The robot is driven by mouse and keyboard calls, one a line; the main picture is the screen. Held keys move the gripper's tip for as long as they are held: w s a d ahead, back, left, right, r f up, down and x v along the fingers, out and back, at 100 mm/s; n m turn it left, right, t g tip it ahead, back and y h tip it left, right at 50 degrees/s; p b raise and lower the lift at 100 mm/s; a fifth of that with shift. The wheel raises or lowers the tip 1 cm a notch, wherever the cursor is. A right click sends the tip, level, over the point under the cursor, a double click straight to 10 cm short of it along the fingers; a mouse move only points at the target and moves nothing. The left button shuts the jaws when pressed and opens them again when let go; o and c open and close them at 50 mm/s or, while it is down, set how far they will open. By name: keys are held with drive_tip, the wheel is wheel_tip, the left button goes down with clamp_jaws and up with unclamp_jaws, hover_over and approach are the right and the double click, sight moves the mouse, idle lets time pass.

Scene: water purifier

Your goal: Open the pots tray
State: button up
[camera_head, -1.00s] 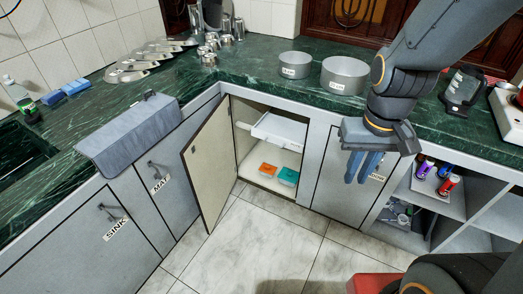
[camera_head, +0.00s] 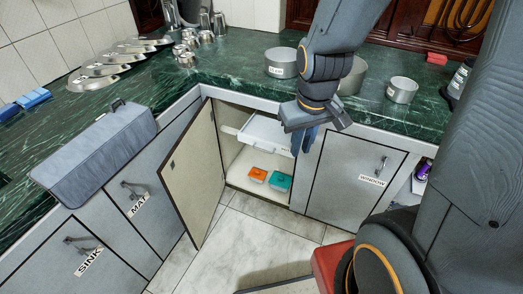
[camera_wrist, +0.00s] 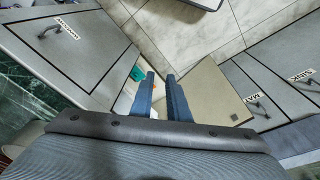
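A white pull-out tray (camera_head: 262,136) sits in the upper part of an open cabinet under the counter, jutting out slightly. The cabinet's beige door (camera_head: 192,170) stands open to the left and also shows in the wrist view (camera_wrist: 208,92). My gripper (camera_head: 302,143) hangs pointing down at the right side of the opening, close to the tray's right end. Its blue fingers (camera_wrist: 161,76) are a little apart with nothing between them. Contact with the tray cannot be told.
An orange box (camera_head: 258,174) and a teal box (camera_head: 281,181) lie on the cabinet floor. The closed window cabinet (camera_head: 345,180) is just right of the opening. Metal pots (camera_head: 402,90) stand on the green counter (camera_head: 225,70).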

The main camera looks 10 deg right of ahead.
drive_tip(key=w+f+n+t+y+b, duration=0.1)
drive_tip(key=w+f+n+t+b, duration=0.45)
drive_tip(key=w+f+b, duration=0.8)
drive_tip(key=w+d+f+n+t+y+b, duration=0.1)
drive_tip(key=w+f+n+t+b, duration=0.4)
drive_tip(key=w+f+b, duration=0.85)
drive_tip(key=w+f+n+t+y+b, duration=0.1)
drive_tip(key=w+f+n+t+b, duration=0.6)
drive_tip(key=f, duration=1)
drive_tip(key=shift+w+a+f+m+g+b, duration=0.2)
drive_tip(key=shift+w+g+b, duration=0.5)
drive_tip(key=shift+w, duration=0.85)
drive_tip(key=shift+w+a+f+m+g+b, duration=0.1)
drive_tip(key=shift+w+a+f+g+b, duration=0.2)
drive_tip(key=shift+w+b, duration=0.95)
drive_tip(key=shift+w+a+f+m+g+b, duration=0.2)
drive_tip(key=shift+w+g+b, duration=0.35)
drive_tip(key=shift+w, duration=1.35)
drive_tip(key=shift+d, duration=0.1)
clamp_jaws()
